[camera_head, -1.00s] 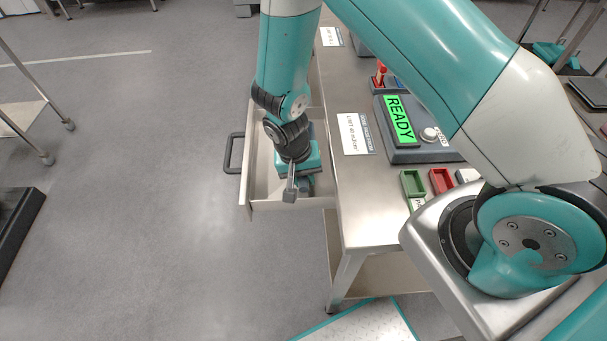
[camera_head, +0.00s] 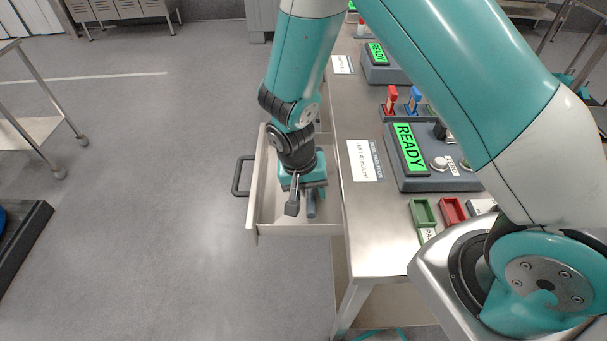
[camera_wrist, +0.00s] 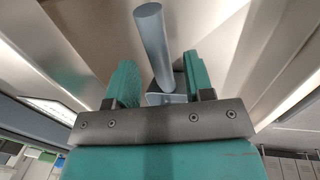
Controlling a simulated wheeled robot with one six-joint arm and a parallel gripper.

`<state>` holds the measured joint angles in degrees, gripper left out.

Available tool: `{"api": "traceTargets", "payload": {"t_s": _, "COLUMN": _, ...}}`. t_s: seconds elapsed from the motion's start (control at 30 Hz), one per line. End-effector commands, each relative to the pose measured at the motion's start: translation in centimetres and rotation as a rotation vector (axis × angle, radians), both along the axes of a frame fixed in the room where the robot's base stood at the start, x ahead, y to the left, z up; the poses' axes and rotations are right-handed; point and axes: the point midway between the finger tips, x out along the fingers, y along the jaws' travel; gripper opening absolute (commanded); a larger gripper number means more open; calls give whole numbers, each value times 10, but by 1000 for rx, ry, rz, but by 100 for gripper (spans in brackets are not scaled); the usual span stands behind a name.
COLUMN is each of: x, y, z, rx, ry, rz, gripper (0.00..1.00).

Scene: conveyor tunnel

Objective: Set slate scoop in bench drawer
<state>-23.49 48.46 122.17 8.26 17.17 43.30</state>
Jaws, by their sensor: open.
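The slate scoop (camera_wrist: 152,45) shows in the wrist view as a blue-grey round handle with a boxy end between the fingers. In the head view, part of its handle (camera_head: 311,205) shows below my gripper, inside the open bench drawer (camera_head: 262,215). My gripper (camera_wrist: 160,85) is open, with its teal fingers on either side of the scoop and gaps visible between them and it. In the head view my gripper (camera_head: 302,190) is over or in the drawer. The scoop appears to rest on the drawer floor, but its underside is hidden.
The steel bench (camera_head: 365,225) stands right of the drawer, with a READY device (camera_head: 425,155), a green bin (camera_head: 422,212) and a red bin (camera_head: 452,210). The drawer handle (camera_head: 240,176) juts left over clear floor. A trolley (camera_head: 35,130) stands far left.

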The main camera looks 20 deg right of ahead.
Motion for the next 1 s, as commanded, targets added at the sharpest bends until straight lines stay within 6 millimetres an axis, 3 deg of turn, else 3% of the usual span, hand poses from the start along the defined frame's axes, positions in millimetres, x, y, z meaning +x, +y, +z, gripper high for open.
{"api": "traceTargets", "payload": {"t_s": 0.2, "x": 4, "y": 9, "z": 46, "rx": 2, "ry": -5, "rz": 2, "gripper": 48}}
{"api": "traceTargets", "payload": {"t_s": 0.47, "x": 5, "y": 14, "z": 77, "rx": 8, "ry": 0, "rz": 9, "gripper": 48}}
{"api": "traceTargets", "payload": {"t_s": 0.57, "x": -1, "y": 17, "z": 98, "rx": 53, "ry": 1, "rz": 55, "gripper": 48}}
{"api": "traceTargets", "payload": {"t_s": 0.77, "x": -41, "y": 27, "z": 177, "rx": 261, "ry": -12, "rz": 325, "gripper": 48}}
{"api": "traceTargets", "payload": {"t_s": 0.9, "x": -86, "y": 32, "z": 228, "rx": 400, "ry": -55, "rz": 582, "gripper": 48}}
{"api": "traceTargets", "payload": {"t_s": 1.0, "x": -118, "y": 35, "z": 253, "rx": 467, "ry": -94, "rz": 749, "gripper": 48}}
